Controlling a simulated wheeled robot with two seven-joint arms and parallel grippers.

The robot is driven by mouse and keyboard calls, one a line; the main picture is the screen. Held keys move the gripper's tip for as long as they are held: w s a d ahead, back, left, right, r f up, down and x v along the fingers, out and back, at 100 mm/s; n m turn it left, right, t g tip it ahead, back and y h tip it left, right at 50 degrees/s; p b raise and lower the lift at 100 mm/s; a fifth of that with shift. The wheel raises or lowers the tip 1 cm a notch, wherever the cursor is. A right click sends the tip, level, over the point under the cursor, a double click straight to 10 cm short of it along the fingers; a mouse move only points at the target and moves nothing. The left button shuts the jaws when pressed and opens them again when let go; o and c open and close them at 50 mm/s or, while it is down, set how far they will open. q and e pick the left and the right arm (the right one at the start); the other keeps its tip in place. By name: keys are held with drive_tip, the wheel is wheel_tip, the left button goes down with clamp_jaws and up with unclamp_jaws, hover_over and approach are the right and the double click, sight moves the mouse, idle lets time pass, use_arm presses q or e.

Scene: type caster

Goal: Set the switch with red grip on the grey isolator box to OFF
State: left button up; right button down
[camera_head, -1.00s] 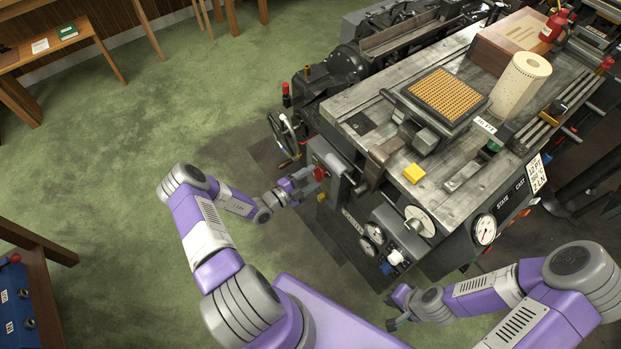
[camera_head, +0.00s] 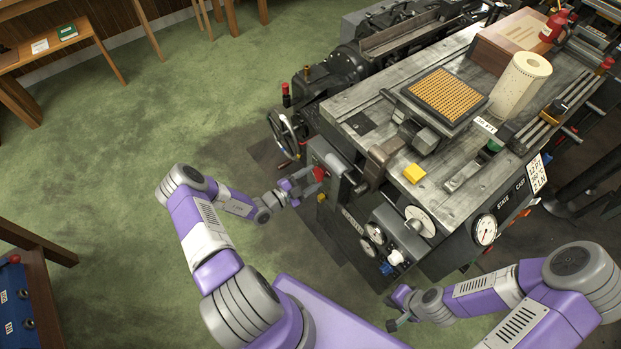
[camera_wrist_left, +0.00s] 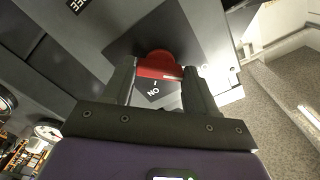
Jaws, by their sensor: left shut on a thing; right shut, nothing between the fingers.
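The grey isolator box (camera_head: 326,153) is on the near left end of the machine bench. Its red grip (camera_head: 319,174) sticks out toward my left gripper (camera_head: 307,180), which is shut on it. In the left wrist view the red grip (camera_wrist_left: 160,66) sits between the two fingers of the left gripper (camera_wrist_left: 160,82), over a dark diamond-shaped plate (camera_wrist_left: 150,90). The plate's ON mark shows just below the grip; an OFF mark cannot be made out. My right gripper (camera_head: 391,316) is shut and empty, low in front of the machine.
A handwheel (camera_head: 287,135) stands left of the isolator box. Dials (camera_head: 484,230) and knobs sit on the bench front. Green floor is clear at left.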

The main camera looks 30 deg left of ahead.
use_arm(q)
drive_tip(key=o, duration=1.1)
drive_tip(key=shift+c, duration=0.2)
drive_tip(key=shift+s, duration=0.15)
drive_tip(key=p+v, duration=0.1)
drive_tip(key=v, duration=0.6)
drive_tip(key=shift+s, duration=0.2)
